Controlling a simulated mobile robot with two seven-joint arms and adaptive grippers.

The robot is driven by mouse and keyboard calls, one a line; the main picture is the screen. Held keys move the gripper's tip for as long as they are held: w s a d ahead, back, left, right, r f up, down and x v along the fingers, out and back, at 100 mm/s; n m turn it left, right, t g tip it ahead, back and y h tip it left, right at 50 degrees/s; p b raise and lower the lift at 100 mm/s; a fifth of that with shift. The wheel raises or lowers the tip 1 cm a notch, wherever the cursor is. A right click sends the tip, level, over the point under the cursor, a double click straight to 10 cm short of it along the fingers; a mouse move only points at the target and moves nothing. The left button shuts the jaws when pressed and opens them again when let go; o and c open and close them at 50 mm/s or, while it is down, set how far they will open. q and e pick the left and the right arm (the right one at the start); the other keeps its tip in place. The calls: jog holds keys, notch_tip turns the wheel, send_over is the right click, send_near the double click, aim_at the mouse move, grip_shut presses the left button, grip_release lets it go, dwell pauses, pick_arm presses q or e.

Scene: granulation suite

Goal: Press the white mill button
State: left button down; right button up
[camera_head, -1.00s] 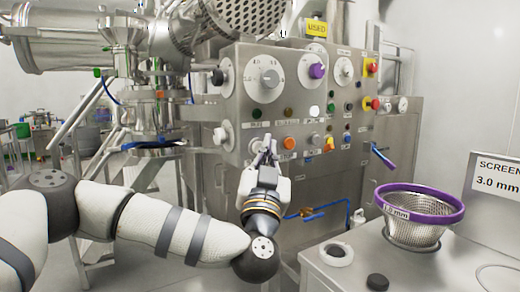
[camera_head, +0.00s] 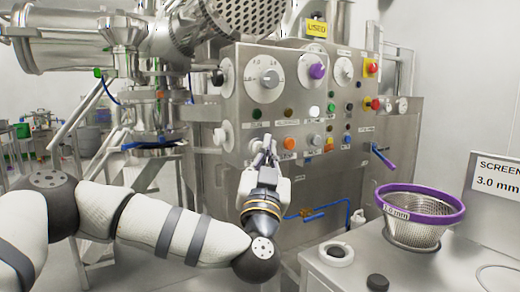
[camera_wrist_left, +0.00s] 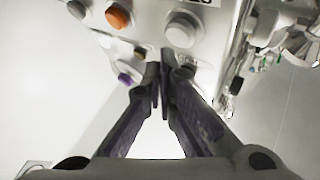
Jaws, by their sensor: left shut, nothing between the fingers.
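The grey steel control panel (camera_head: 300,95) stands in the middle of the head view. It carries several knobs and coloured buttons. A white lit button (camera_head: 314,111) is in its upper button row. In the lower row are an orange button (camera_head: 289,143) and a pale button (camera_head: 314,139) to its right. My left gripper (camera_head: 267,147) is shut and empty, in front of the lower row, left of the orange button. In the left wrist view its fingertips (camera_wrist_left: 161,75) are below a pale round button (camera_wrist_left: 183,30) and the orange button (camera_wrist_left: 119,17). Contact cannot be told. Button labels are unreadable.
A purple-rimmed mesh screen basket (camera_head: 418,205) stands on a steel bench (camera_head: 440,262) at right, near a white ring (camera_head: 337,254) and a black knob (camera_head: 377,282). A red stop button (camera_head: 371,67) is at the panel's upper right. Mill piping (camera_head: 158,100) stands at left.

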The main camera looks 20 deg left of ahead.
pick_arm(q)
jog(key=shift+a, duration=0.1)
pick_arm(e)
jog(key=shift+w+r, duration=0.1)
pick_arm(q)
jog(key=shift+w+a, duration=0.25)
pick_arm(e)
jog(key=shift+w+r, duration=0.15)
